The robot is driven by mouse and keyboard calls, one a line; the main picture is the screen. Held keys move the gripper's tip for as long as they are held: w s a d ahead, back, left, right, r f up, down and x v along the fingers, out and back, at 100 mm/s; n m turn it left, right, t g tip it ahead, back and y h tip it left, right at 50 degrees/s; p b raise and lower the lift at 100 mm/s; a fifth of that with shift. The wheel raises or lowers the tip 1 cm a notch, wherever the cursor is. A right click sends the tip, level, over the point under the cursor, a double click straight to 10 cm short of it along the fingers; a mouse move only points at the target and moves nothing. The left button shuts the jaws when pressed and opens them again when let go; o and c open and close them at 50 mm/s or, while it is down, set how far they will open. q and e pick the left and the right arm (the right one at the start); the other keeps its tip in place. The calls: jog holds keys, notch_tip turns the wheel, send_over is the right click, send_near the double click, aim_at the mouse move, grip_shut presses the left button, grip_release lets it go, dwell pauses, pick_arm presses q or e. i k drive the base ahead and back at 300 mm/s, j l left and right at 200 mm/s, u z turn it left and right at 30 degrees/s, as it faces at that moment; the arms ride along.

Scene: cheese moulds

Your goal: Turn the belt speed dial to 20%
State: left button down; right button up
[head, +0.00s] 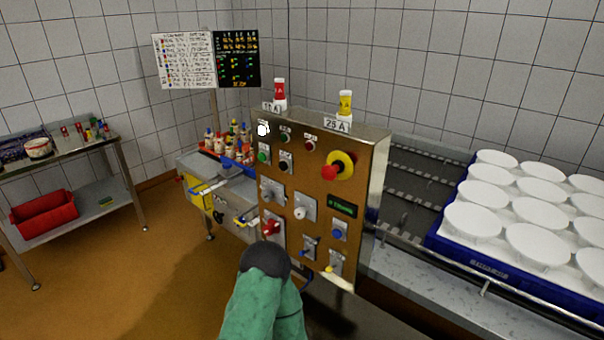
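The control panel (322,183) is an upright brown-faced metal cabinet in the middle of the head view. It carries several knobs, buttons and switches. A white round knob (299,212) on a pale plate sits mid-panel, and a grey knob (268,192) is to its left. A red knob (270,228) is lower left and a blue one (337,234) lower right. The labels are too small to read, so I cannot tell which is the belt speed dial or its setting. A green, dark-ended arm part of mine reaches up before the panel's lower left. Neither gripper is visible.
A red emergency button (329,173) on yellow stands out on the panel's upper right. A small dark display (342,207) has green text. White moulds (537,243) fill a blue tray (486,279) at right. A side table (92,209) stands left; floor between is clear.

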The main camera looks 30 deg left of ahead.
aim_at(267, 195)
jog(key=u, duration=1.25)
jog(key=i+j+u, duration=0.35)
jog(key=k+j, duration=0.1)
